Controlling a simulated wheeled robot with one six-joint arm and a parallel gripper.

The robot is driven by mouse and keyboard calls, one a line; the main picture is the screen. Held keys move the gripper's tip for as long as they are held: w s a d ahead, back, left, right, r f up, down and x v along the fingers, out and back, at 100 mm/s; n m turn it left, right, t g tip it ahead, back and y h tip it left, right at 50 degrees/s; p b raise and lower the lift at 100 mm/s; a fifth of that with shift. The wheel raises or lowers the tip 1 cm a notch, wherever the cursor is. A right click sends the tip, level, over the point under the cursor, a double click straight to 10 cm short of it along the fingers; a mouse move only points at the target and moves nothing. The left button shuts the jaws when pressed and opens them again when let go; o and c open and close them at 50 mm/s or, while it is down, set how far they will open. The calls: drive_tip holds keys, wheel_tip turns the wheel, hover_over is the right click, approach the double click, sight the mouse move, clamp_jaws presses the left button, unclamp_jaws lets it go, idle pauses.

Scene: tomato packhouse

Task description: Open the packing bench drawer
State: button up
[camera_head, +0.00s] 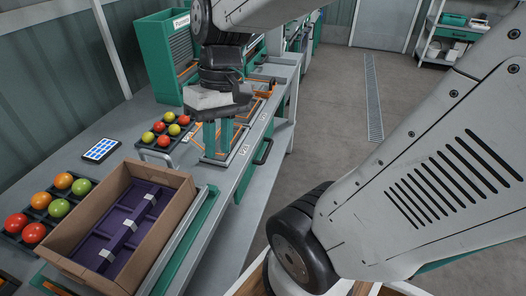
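The grey packing bench (120,130) runs along the left wall. A green drawer front (246,182) is set in its front side, below the bench edge, with a black bar handle (264,152). The drawer front looks about flush with the bench, so it seems shut. My gripper (217,150) points down over the bench top, left of the handle and apart from it. Its two green fingers are spread with a gap between them, and nothing shows in the gap. The exact height of the fingertips above the bench is hard to tell.
A cardboard box (165,222) with a purple insert stands at the near bench edge. Trays of tomatoes (168,128) (50,206), a tablet (101,150) and a green cabinet (160,55) are on the bench. The floor (325,120) right of the bench is clear.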

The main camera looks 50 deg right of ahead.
drive_tip(key=w+d+f+m+y, duration=0.3)
drive_tip(key=w+d+f+y, duration=0.2)
drive_tip(key=w+d+f, duration=0.25)
drive_tip(key=m+t+h, duration=0.2)
drive_tip(key=m+t, duration=0.7)
drive_tip(key=t, duration=0.6)
approach(267, 151)
drive_tip(key=w+f, duration=0.2)
drive_tip(key=x, duration=0.8)
drive_tip(key=shift+a+r, duration=0.2)
drive_tip(key=shift+r, duration=0.1)
clamp_jaws()
drive_tip(key=shift+s, duration=0.1)
